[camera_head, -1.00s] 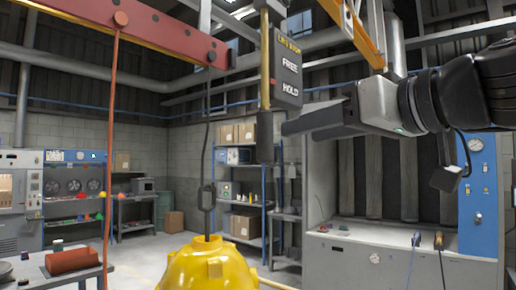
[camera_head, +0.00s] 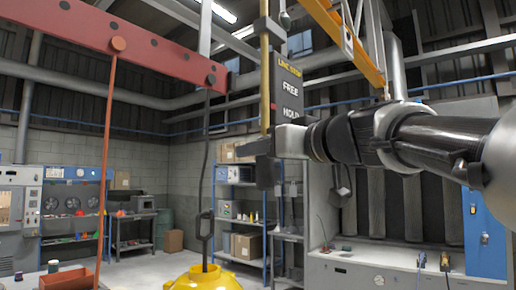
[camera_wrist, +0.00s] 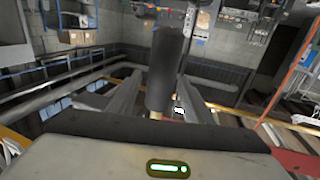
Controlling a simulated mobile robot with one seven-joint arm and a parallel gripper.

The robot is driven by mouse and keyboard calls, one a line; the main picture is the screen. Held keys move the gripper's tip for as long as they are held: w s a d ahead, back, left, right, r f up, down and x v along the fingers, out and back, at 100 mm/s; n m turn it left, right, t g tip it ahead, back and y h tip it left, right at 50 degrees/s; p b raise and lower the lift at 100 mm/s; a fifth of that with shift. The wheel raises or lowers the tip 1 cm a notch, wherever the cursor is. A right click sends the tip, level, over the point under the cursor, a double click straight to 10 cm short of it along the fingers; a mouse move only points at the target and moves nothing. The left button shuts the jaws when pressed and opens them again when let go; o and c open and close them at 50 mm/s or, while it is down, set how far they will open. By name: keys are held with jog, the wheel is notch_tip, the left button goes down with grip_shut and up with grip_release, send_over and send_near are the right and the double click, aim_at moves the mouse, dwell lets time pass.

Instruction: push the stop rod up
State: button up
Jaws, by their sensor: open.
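The stop rod (camera_head: 265,85) is a thin yellow vertical rod with a black cylindrical grip (camera_head: 267,173) at its lower end. It hangs upright beside a dark plate (camera_head: 288,92) lettered LINE STOP, FREE and HOLD. My gripper (camera_head: 258,147) comes level from the right and its fingers cross the rod at the top of the grip, by the HOLD mark. In the wrist view, my open gripper (camera_wrist: 158,98) has a grey finger on either side of the rod, and the black grip (camera_wrist: 166,65) shows between them. I cannot tell whether a finger touches it.
A grey cabinet with a blue panel (camera_head: 484,225) stands behind my arm. The space below the grip is clear.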

jog(key=shift+x, duration=1.4)
